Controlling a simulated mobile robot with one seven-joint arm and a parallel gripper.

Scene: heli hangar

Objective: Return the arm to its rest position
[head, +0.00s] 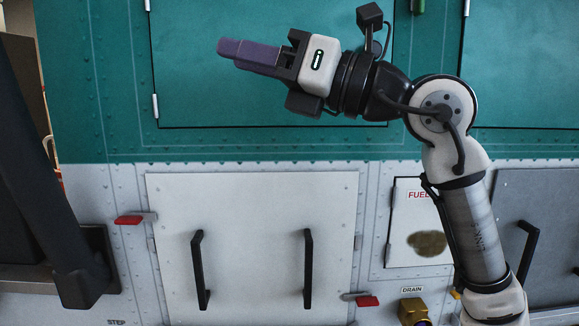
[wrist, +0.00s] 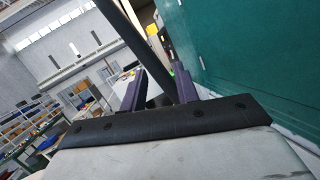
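My arm rises from the lower right of the head view and bends at the elbow. My gripper (head: 232,50) points left, in front of the green upper part of the helicopter's side. Its purple fingers overlap side-on there. In the wrist view, the two fingers of my gripper (wrist: 160,84) stand apart with nothing held between them. A dark strut and the far hangar show through and beyond the gap.
A white hatch (head: 253,245) with two black handles and red latches is below my gripper. A fuel panel (head: 418,235) and a brass drain fitting (head: 413,311) sit beside my forearm. A dark strut (head: 40,170) stands at the left. Shelves (wrist: 40,115) are far off.

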